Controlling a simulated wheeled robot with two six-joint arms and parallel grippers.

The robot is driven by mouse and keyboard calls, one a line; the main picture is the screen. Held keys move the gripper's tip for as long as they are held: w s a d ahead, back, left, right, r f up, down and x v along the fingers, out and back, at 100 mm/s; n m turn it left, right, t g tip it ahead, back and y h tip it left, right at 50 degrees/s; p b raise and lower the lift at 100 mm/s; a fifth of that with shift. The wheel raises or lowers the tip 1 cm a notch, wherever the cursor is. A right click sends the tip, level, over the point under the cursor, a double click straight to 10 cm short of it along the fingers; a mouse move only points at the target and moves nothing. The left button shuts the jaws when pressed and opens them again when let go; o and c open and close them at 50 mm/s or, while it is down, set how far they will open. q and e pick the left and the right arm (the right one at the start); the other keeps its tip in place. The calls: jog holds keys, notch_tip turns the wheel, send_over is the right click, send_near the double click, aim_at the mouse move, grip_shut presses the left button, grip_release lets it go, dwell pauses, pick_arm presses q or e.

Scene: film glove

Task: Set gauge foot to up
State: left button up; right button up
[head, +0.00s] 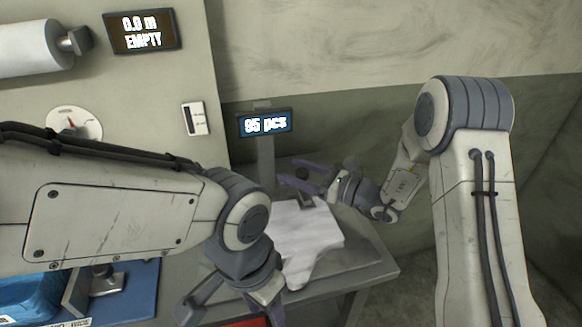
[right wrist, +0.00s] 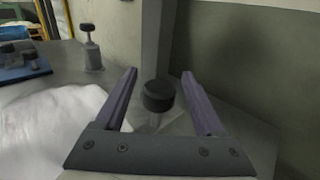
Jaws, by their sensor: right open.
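A dark round knob (right wrist: 158,96) on a pale stem stands at the foot of a grey post; I take it to be the gauge foot, but its setting cannot be read. My right gripper (right wrist: 165,85) is open, with a purple finger on each side of the knob and apart from it. In the head view the right gripper (head: 312,180) is over the back of the grey table, and the knob is hard to make out. My left gripper (head: 232,298) is low at the front, partly hidden by its own arm; its jaw state is unclear.
A white sheet (head: 305,240) lies on the grey table (head: 365,270) below the right gripper. A "95 pcs" display (head: 265,123) tops the post (head: 266,158). A blue mat (head: 135,290) with a clamp-like part lies at left. A wall stands behind.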

jog(key=shift+w+a, duration=0.3)
jog(key=shift+a, duration=0.35)
grip_shut()
dwell(1.0)
